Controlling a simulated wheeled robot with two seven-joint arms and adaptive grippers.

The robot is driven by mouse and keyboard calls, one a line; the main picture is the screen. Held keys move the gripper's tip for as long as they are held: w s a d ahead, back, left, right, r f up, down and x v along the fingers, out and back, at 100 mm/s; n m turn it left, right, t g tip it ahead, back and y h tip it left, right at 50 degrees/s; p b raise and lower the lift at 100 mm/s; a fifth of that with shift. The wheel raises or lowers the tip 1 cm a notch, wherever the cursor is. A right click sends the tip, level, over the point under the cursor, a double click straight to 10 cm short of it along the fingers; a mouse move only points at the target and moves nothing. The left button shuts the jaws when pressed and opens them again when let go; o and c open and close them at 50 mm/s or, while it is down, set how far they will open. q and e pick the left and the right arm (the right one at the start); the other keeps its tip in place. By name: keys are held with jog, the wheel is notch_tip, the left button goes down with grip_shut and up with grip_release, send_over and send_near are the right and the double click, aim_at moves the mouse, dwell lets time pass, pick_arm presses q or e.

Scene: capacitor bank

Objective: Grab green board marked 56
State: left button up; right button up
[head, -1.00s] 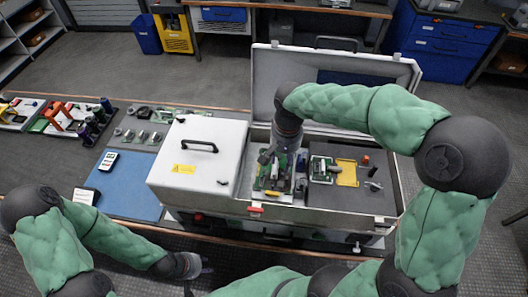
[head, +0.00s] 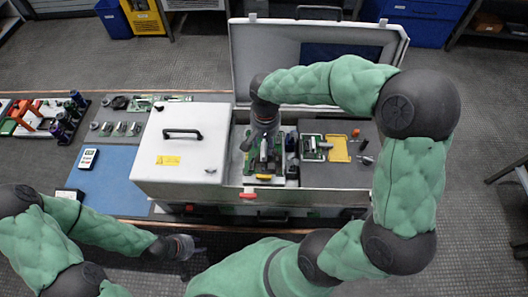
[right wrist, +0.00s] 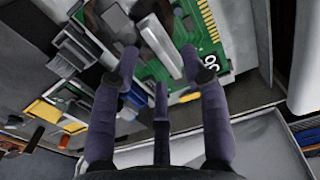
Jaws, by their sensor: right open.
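A green board (right wrist: 200,28) with gold edge contacts lies under my right gripper in the right wrist view. A white mark near its edge is partly covered by a finger, so I cannot read it fully. A grey bar-shaped part (right wrist: 160,45) rises from it between the fingers. In the head view green board (head: 263,163) shows in the open case's middle bay. My right gripper (right wrist: 160,68) is open, pointing down, fingers around the bar but apart; it also shows in the head view (head: 252,140). My left gripper (head: 192,251) is low at the front, its jaws too small to judge.
The open case (head: 290,198) has a raised lid (head: 310,40) behind and a white cover (head: 180,150) at left. Another green board (head: 312,147) and a yellow frame (head: 339,149) lie right of the bay. The blue mat (head: 110,185) has free room.

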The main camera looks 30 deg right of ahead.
aim_at(264, 150)
notch_tip(264, 150, down, 2)
jog(key=shift+f, duration=0.25)
grip_shut()
